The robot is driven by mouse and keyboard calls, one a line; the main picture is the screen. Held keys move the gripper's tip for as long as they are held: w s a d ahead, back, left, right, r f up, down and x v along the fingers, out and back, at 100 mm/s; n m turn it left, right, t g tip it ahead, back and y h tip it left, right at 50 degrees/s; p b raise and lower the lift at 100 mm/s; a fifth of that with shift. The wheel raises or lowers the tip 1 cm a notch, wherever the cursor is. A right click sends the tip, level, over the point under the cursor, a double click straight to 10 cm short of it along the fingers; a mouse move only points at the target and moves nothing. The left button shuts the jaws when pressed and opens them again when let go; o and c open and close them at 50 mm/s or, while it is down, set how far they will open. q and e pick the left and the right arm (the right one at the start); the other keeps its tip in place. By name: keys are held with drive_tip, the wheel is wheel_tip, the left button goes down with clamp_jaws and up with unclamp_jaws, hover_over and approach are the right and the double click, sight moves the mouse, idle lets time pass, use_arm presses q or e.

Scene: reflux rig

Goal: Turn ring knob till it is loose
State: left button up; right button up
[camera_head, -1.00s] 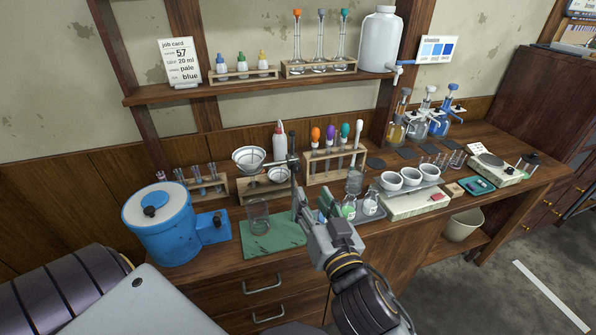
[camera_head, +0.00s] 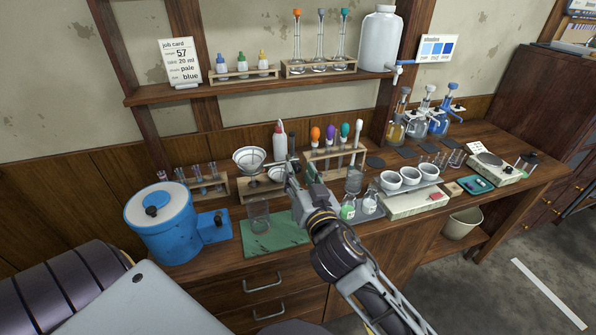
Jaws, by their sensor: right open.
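A white funnel (camera_head: 249,158) sits at the back middle of the bench, above a second pale dish or base (camera_head: 277,175). A dark upright rod (camera_head: 292,142) stands right of the funnel. The ring knob cannot be made out; my right gripper covers the area around the rod. My right gripper (camera_head: 291,172) is open, its fingertips at or just in front of the rod, pointing to the back of the bench. Whether it touches the rod or knob cannot be told. My left gripper is not in view.
A glass beaker (camera_head: 259,214) stands on a green mat (camera_head: 275,241) in front of the funnel. A blue drum (camera_head: 162,228) is at left.

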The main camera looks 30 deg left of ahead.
drive_tip(key=shift+x, duration=0.8)
drive_tip(key=shift+a, duration=0.1)
drive_tip(key=c, duration=0.8)
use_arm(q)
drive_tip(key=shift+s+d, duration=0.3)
use_arm(e)
clamp_jaws()
